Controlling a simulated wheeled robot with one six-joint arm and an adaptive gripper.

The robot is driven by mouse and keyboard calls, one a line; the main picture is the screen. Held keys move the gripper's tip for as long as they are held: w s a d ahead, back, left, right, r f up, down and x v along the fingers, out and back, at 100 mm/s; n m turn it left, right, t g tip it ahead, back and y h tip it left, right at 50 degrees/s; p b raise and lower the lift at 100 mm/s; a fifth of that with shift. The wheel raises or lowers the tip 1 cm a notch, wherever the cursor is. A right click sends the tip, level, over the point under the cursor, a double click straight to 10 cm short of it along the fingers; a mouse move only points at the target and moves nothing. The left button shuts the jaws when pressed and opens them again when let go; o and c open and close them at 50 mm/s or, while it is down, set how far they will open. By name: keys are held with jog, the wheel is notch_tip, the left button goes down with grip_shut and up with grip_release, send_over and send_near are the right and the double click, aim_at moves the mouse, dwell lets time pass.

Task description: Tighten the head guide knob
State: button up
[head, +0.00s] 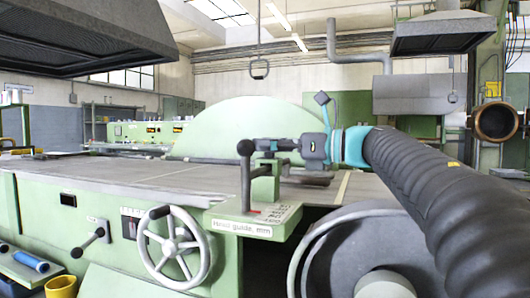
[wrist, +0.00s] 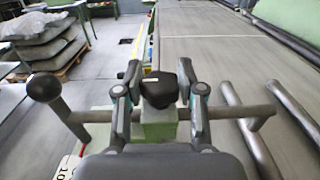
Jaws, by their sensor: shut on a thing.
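The head guide knob is a dark, faceted knob (wrist: 158,90) on top of a green block (wrist: 158,128) in the wrist view. My gripper (wrist: 157,88) has one finger on each side of it and is shut on it. In the head view my gripper (head: 265,146) reaches in from the right, level, above the green block (head: 265,183); the knob is mostly hidden there behind the fingers. A bar with a black ball-ended lever (head: 245,160) stands just left of my gripper, and the ball (wrist: 43,87) also shows in the wrist view.
A plate labelled "Head guide, mm" (head: 252,229) lies under the block. A grey handwheel (head: 172,247) is on the machine's front at left. Metal rods (wrist: 249,128) lie right of the block. The grey machine table (head: 110,175) stretches left and back, largely clear.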

jog(key=shift+w+d, duration=0.1)
jog(key=shift+w, duration=0.05)
jog(key=o, duration=1.2)
jog(key=shift+c, duration=0.2)
jog(key=v, duration=1.2)
